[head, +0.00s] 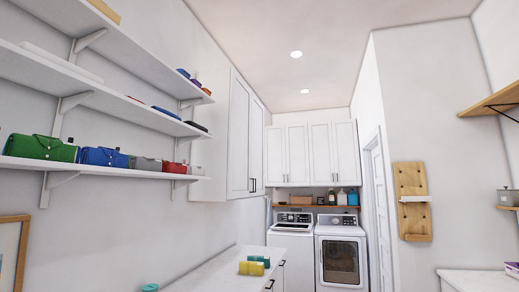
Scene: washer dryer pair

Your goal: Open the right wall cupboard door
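A white wall cupboard (238,135) hangs on the left wall past the shelves. Its two doors look shut, with dark handles (253,185) close together at their lower inner edges. The farther, right-hand door (257,140) is seen at a steep angle. More white wall cupboards (311,153) hang on the back wall above the washer and dryer, and their doors also look shut. I cannot tell from the picture which cupboard the task means. Neither of my grippers shows in the head view.
A white counter (215,272) with yellow and teal items (255,265) runs below the left cupboard. White shelves (110,169) hold folded bundles. A washer (291,246) and dryer (341,262) stand at the back. Wooden shelves (492,101) and another counter (475,280) are at right.

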